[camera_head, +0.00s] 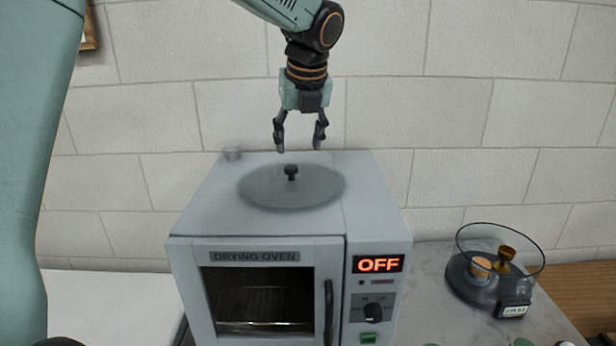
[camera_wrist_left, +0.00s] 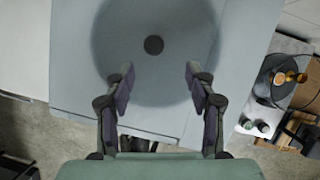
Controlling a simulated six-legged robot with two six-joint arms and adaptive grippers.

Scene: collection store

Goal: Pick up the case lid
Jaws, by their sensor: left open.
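The case lid (camera_head: 262,188) is a round, greyish see-through disc with a black knob (camera_head: 291,172) at its centre. It lies flat on top of the drying oven (camera_head: 225,215). My left gripper (camera_head: 299,148) hangs above the lid, pointing down, its fingers apart and empty. In the left wrist view the lid (camera_wrist_left: 153,75) shows beyond the fingertips of my left gripper (camera_wrist_left: 159,72), and the knob (camera_wrist_left: 153,45) lies beyond the gap between them, not touched. My right gripper is not in view.
A glass dome (camera_head: 510,235) on a dark base, holding a brass piece and an orange-brown piece, stands right of the oven on a marbled surface (camera_head: 430,290). A pale block wall (camera_head: 420,110) is behind.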

